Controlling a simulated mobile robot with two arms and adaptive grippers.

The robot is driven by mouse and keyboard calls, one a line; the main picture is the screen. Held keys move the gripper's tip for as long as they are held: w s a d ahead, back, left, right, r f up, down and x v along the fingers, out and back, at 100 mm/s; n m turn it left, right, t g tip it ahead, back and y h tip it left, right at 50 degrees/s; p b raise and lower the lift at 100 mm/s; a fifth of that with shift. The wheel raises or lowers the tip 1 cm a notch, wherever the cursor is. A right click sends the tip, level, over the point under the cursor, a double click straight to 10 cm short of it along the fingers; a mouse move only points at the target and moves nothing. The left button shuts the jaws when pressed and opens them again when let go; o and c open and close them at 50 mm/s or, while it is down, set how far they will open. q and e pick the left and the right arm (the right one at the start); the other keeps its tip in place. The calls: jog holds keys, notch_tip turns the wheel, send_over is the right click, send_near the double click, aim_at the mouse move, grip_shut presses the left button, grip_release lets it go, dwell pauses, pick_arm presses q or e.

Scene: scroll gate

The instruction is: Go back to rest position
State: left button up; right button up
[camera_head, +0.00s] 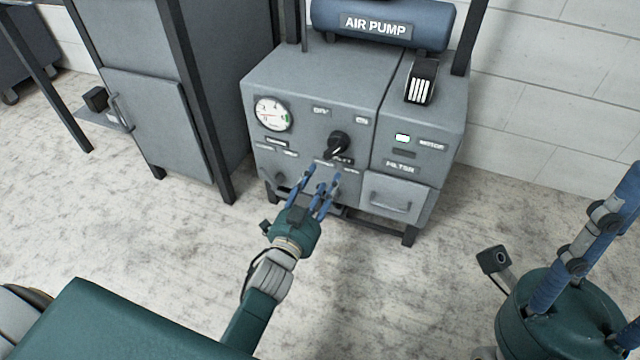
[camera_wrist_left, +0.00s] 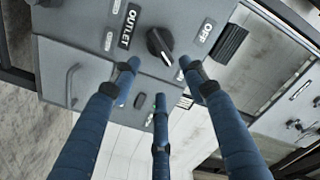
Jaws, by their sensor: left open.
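My left gripper (camera_head: 320,180) is in front of the grey air pump cabinet (camera_head: 330,85), just below its black knob (camera_head: 337,143) in the head view. Its blue fingers are spread open with nothing between them. In the left wrist view, the left gripper (camera_wrist_left: 160,75) shows its fingers apart, with the black knob (camera_wrist_left: 160,45) beyond the tips, beside an OUTLET label. I cannot tell whether any finger touches the panel. My right gripper (camera_head: 585,260) is at the right edge, close to the camera. Its fingertips are partly out of frame, so its opening is unclear.
A blue tank (camera_head: 384,22) sits on top. A grey locker (camera_head: 155,120) stands at left. The floor (camera_head: 160,240) in front is clear.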

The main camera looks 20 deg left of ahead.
pick_arm(q)
jog(key=shift+s, duration=0.45)
